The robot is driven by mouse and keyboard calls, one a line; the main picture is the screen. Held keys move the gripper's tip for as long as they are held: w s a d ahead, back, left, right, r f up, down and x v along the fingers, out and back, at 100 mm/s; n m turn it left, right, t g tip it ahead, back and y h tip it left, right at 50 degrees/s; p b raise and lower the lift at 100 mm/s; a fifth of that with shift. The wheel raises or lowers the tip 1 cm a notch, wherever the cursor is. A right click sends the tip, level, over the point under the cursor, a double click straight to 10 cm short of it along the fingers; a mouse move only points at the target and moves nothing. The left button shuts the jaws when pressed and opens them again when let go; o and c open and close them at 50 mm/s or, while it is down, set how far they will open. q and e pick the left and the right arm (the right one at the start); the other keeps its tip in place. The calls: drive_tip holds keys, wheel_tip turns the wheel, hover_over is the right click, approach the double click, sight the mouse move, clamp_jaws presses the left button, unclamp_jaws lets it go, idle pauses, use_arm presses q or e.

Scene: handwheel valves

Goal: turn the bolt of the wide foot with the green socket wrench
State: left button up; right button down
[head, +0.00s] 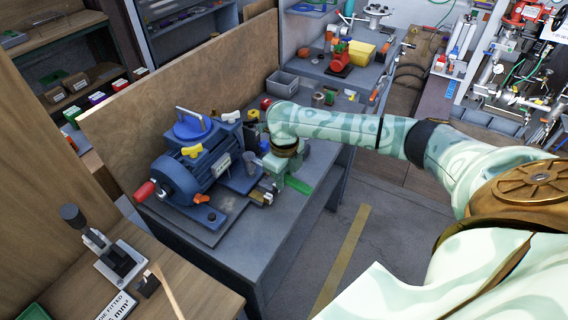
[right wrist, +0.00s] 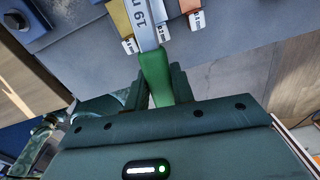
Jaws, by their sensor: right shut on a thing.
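My right gripper (right wrist: 162,88) is shut on the green handle (right wrist: 155,72) of the socket wrench, with one dark finger on each side. The wrench's grey shank (right wrist: 145,22) carries the marking "19" and runs out of the top of the right wrist view, so its socket end is hidden there. In the head view the green handle (head: 299,185) shows beside my gripper, low over the bench. The blue motor (head: 195,160) stands on its plate to the left of my gripper. A blue foot with a dark bolt (right wrist: 15,20) shows at upper left in the wrist view. My left gripper is not in view.
A grey bin (head: 283,86) stands behind my arm. A wooden panel (head: 170,80) closes the bench's back. The floor (head: 350,225) in front is clear.

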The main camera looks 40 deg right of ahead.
drive_tip(key=shift+f+b, duration=0.45)
drive_tip(key=shift+f, duration=0.55)
drive_tip(key=shift+w+d+n+b, duration=0.2)
drive_tip(key=shift+d+n+b, duration=0.05)
drive_tip(key=shift+d+n, duration=0.25)
drive_tip(key=shift+w+d+n+b, duration=0.15)
drive_tip(key=shift+d+n+b, duration=0.05)
drive_tip(key=shift+d+n, duration=0.25)
drive_tip(key=shift+a+r+p, duration=0.1)
drive_tip(key=shift+p, duration=0.2)
drive_tip(key=shift+s+a+m+p, duration=0.1)
drive_tip(key=shift+a+m+p, duration=0.1)
drive_tip(key=shift+m+p, duration=0.15)
drive_tip(key=c, duration=1.7)
unclamp_jaws()
drive_tip(key=shift+c, duration=0.2)
clamp_jaws()
